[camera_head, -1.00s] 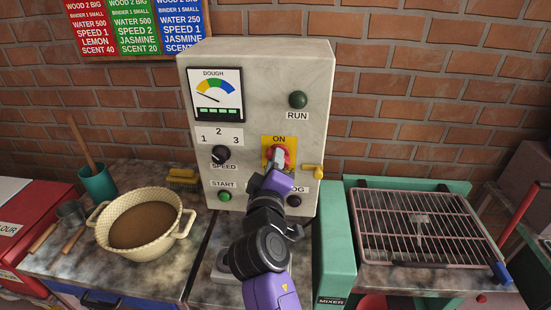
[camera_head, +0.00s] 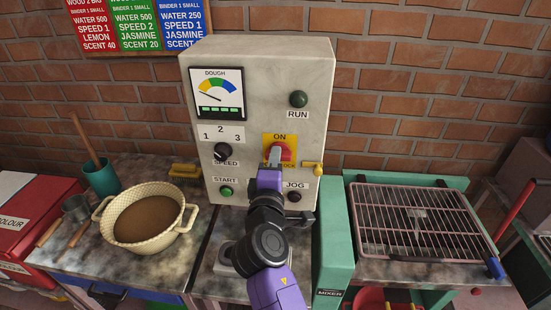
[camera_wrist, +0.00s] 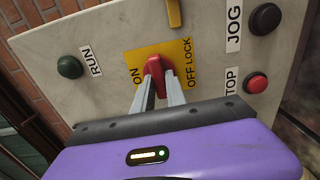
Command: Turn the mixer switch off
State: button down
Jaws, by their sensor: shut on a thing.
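The mixer switch is a red rotary handle (camera_head: 286,152) on a yellow plate (camera_head: 272,141) marked ON at the top, on the pale control box. The red handle (camera_wrist: 156,66) also shows in the wrist view, where the plate reads ON at left and OFF LOCK at right. My gripper (camera_head: 274,156) reaches up to it from below. In the wrist view its two grey fingers (camera_wrist: 160,84) are shut on the handle. The fingers hide part of the handle, so its exact angle is hard to tell.
The control box (camera_head: 262,80) also carries a RUN lamp (camera_head: 298,99), a speed knob (camera_head: 222,151), a START button (camera_head: 226,191), a JOG button (camera_head: 294,196) and a red STOP button (camera_wrist: 256,83). A yellow tab (camera_head: 313,168) juts out right of the switch. A bowl (camera_head: 148,217) stands left.

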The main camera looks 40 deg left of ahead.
jog(key=shift+f, duration=0.1)
jog(key=c, duration=1.4)
grip_release()
jog(key=shift+o, duration=0.2)
jog(key=shift+s, duration=0.1)
jog(key=v, duration=0.7)
jog(key=shift+s+d+b, duration=0.2)
jog(key=shift+s+b, duration=0.05)
jog(key=shift+b, duration=0.15)
